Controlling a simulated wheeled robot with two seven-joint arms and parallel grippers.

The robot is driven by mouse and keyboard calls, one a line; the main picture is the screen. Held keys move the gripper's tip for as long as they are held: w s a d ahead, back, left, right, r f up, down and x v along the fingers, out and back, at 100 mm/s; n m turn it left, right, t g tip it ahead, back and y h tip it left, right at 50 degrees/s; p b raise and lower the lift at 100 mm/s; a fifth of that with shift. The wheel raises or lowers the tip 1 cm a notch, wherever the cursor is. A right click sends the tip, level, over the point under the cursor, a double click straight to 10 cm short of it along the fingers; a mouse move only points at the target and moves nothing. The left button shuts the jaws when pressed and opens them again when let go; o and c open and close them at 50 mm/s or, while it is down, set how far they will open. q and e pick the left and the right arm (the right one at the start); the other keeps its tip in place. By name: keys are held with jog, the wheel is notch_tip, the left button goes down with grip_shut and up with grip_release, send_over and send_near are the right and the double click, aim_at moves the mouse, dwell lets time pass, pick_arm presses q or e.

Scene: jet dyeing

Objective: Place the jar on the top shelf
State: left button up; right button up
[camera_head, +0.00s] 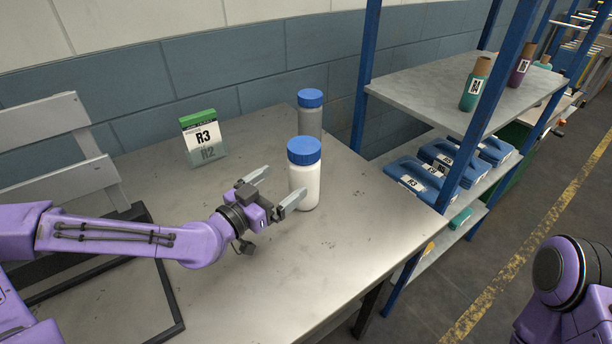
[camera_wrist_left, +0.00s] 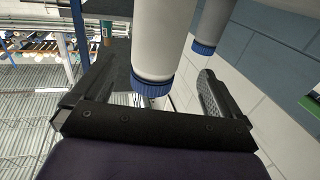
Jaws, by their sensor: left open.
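A white jar (camera_head: 304,186) with a blue lid stands upright on the grey table (camera_head: 250,262). A grey jar (camera_head: 312,121) with a blue lid stands just behind it. My left gripper (camera_head: 279,183) is open at the white jar's left side, with one finger in front and one further back. In the left wrist view the picture is upside down, and the white jar (camera_wrist_left: 158,40) shows between and beyond the open fingers; contact cannot be told. The top shelf (camera_head: 415,92) of the blue-posted rack is at the right. My right gripper is out of view.
A teal cone (camera_head: 473,92) and a purple cone (camera_head: 519,67) stand on the top shelf, whose left part is bare. Blue boxes (camera_head: 421,178) fill the shelf below. A green-topped R3 card stand (camera_head: 203,143) is on the table. A blue post (camera_head: 366,75) rises between table and shelf.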

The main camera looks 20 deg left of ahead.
aim_at(293, 174)
pick_arm(q)
jog(key=x, duration=0.3)
jog(key=p+x, duration=0.1)
jog(key=x, duration=0.3)
jog(key=shift+w+d+r, duration=0.2)
jog(key=shift+d+r, duration=0.05)
jog(key=shift+d, duration=0.05)
jog(key=shift+w+d, duration=0.25)
jog(key=shift+w, duration=0.25)
jog(key=shift+s+a, duration=0.1)
jog(key=c, duration=1.1)
